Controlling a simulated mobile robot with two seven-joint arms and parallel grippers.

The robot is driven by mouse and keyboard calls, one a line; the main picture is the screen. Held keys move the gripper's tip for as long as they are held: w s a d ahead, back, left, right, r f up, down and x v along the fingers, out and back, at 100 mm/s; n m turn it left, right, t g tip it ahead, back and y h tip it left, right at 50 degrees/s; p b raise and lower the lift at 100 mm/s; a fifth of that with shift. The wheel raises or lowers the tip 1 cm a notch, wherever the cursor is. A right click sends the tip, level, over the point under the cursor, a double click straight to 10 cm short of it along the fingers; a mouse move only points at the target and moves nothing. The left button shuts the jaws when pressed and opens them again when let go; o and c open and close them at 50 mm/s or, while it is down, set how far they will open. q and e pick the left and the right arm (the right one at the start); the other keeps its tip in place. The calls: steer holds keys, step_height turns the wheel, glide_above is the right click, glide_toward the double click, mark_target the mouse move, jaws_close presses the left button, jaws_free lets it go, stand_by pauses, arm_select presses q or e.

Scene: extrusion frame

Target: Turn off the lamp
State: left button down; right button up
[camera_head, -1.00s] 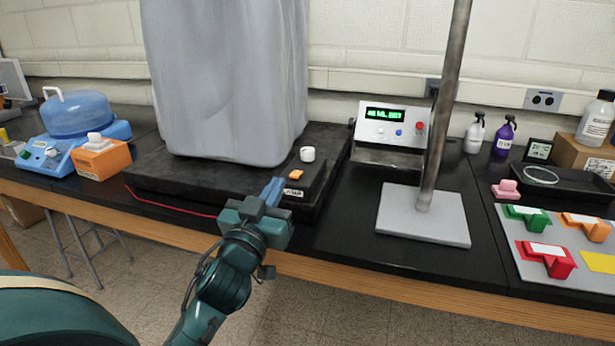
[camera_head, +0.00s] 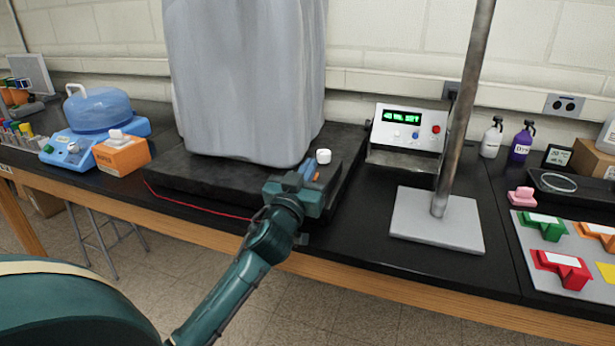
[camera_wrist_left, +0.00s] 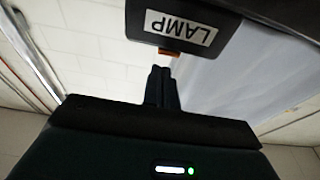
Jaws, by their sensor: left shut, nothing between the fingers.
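The black lamp base (camera_head: 215,182) lies on the bench under a tall grey shape (camera_head: 245,80). A white knob (camera_head: 323,156) stands on its right front part. In the left wrist view, a white label (camera_wrist_left: 180,28) reading LAMP is on the block's front face, upside down in the picture. An orange switch (camera_wrist_left: 168,52) shows beside it. My left gripper (camera_head: 307,169) is shut and empty, at the front right of the base. In the wrist view its fingertips (camera_wrist_left: 162,72) are close to the switch; contact cannot be told. My right gripper is out of view.
A control box (camera_head: 408,132) with a green display stands behind a metal pole on a grey plate (camera_head: 440,225). A blue device (camera_head: 80,150) and an orange box (camera_head: 121,156) are left. A red cord (camera_head: 195,207) runs along the base front.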

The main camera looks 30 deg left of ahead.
arm_select(q)
steer(key=shift+s+f, duration=0.2)
steer(key=shift+f, duration=0.75)
